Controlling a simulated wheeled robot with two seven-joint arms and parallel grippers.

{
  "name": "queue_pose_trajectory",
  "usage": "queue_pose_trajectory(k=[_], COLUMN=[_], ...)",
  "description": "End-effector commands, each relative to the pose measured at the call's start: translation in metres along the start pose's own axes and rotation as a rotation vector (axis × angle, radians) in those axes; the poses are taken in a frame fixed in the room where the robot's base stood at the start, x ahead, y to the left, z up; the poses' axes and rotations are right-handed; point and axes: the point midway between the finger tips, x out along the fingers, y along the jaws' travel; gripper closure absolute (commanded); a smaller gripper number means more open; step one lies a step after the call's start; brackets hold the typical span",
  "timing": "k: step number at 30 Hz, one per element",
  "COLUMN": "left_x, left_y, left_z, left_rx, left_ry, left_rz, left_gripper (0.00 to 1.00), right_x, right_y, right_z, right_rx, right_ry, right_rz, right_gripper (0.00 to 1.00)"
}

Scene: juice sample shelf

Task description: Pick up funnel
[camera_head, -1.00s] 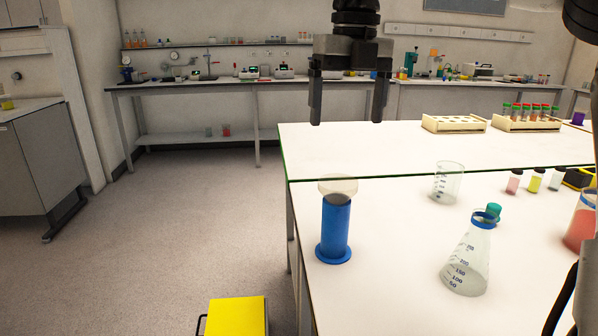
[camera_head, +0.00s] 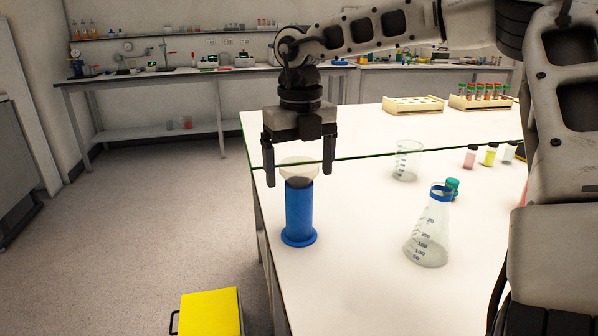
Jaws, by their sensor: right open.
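The funnel (camera_head: 299,169) is a pale, translucent cone sitting in the top of an upright blue cylindrical stand (camera_head: 299,212) near the left edge of the white table. My right gripper (camera_head: 299,178) points down at the funnel, its two fingers apart, one on each side of the funnel's rim in the picture. Nothing is gripped. Whether the fingers are level with the funnel in depth is hard to tell. My left gripper is not in view.
A conical flask with a blue rim (camera_head: 428,230) stands to the right, with a green cap (camera_head: 452,186) behind it. A beaker (camera_head: 408,161) and small vials (camera_head: 490,156) stand farther back. Tube racks (camera_head: 413,105) are at the back. A yellow-topped box (camera_head: 211,312) is below left.

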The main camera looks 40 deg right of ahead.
Motion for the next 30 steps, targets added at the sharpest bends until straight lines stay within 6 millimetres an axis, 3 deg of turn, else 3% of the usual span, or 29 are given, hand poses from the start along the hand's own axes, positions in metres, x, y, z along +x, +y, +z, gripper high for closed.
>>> queue_pose_trajectory(k=[4,12,13,18,30], left_x=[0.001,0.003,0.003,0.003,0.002], left_y=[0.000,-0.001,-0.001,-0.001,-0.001], left_z=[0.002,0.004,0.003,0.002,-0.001], left_rx=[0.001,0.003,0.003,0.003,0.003], left_ry=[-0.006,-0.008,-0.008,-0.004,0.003], left_rz=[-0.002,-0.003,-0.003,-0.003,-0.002], left_gripper=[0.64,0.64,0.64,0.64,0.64], right_x=[0.018,0.022,0.022,0.022,0.017], right_y=[0.000,0.000,0.000,0.000,0.000], right_z=[0.000,0.000,0.000,0.000,0.000], right_rx=[-0.001,0.000,0.000,-0.001,-0.001], right_ry=[0.002,-0.001,-0.001,-0.001,-0.002], right_rz=[0.000,0.000,0.000,0.000,0.000], right_gripper=[0.12,0.12,0.15,0.60,0.60])
